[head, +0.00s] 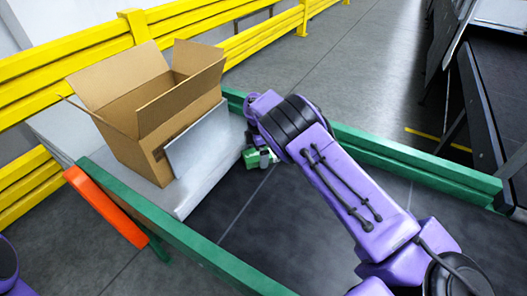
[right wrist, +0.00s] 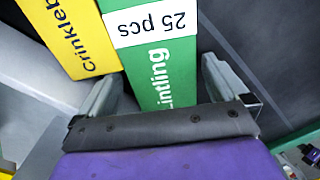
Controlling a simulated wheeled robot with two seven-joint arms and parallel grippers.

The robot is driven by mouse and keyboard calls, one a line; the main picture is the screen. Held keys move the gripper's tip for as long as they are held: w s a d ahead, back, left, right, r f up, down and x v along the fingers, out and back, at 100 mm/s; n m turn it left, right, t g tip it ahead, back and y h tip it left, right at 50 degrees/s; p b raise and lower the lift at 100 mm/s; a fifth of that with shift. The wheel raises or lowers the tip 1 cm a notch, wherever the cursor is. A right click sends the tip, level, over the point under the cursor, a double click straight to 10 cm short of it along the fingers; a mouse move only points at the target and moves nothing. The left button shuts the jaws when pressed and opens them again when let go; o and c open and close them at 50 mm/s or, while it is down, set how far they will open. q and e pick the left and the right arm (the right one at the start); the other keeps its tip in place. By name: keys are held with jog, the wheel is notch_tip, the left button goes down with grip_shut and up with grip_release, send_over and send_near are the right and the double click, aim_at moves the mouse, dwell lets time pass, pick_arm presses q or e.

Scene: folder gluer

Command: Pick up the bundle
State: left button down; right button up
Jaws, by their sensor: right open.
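A green bundle (right wrist: 165,75) with a white band reading "25 pcs" shows in the right wrist view. It reaches between the two fingers of my right gripper (right wrist: 160,88), which are apart, with a gap at least on the right side. In the head view a small part of the green bundle (head: 251,159) shows beside my right gripper (head: 265,158); my wrist hides the rest. A yellow bundle (right wrist: 68,38) lies directly left of the green one in the right wrist view. My left gripper is not in view.
An open cardboard box (head: 125,143) stands on a grey surface (head: 55,133) at left, with a pale panel (head: 200,138) against its side. Green rails (head: 395,158) border the dark surface (head: 265,225). A yellow barrier (head: 75,55) runs behind; an orange bar (head: 105,208) is at front left.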

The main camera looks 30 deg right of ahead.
jog(key=shift+w+f, duration=0.15)
jog(key=shift+f, duration=0.3)
jog(key=shift+s+r, duration=0.25)
jog(key=shift+s, duration=0.1)
jog(key=c, duration=1.1)
jog(key=shift+c, duration=0.2)
jog(key=shift+a+r, duration=0.1)
jog(key=shift+r, duration=0.05)
